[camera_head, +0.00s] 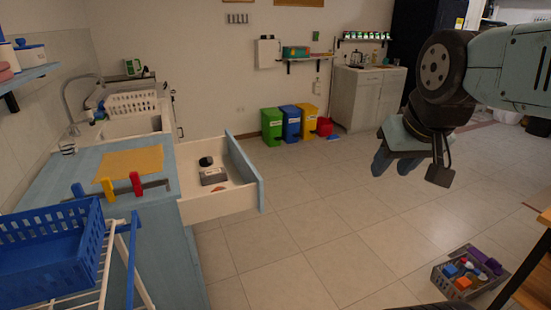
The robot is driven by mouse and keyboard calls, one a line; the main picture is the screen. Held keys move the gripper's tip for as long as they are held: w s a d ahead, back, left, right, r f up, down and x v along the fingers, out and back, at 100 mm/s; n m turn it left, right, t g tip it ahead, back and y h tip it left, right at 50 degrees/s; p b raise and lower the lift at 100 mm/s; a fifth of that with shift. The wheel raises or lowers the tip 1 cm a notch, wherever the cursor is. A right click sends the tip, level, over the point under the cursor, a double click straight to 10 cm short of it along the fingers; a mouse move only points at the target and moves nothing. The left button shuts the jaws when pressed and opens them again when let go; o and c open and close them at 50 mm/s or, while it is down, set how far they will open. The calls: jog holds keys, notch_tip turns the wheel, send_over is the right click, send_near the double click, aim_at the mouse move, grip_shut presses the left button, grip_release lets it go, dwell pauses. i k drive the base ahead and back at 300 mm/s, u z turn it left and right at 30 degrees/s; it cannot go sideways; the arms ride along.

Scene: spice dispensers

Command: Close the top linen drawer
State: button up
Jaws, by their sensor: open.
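The top drawer (245,172) stands pulled out to the right from the blue counter unit (150,230). Its front panel is light blue and its inside is white. Inside lie a grey box-like item (213,176), a small black item (206,161) and a small orange item. My gripper (396,168) hangs over the open floor at the right, well apart from the drawer.
A white rack with a blue basket (45,255) stands at the left front. A grey crate of bottles (468,274) sits on the floor at lower right, by a wooden table. Green, blue and yellow bins (291,123) stand by the back wall. The tiled floor between drawer and gripper is clear.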

aim_at(245, 186)
jog(key=z, duration=1.3)
jog(key=i, duration=2.2)
jog(key=u, duration=3)
jog(key=i, duration=0.8)
jog(key=u, duration=0.05)
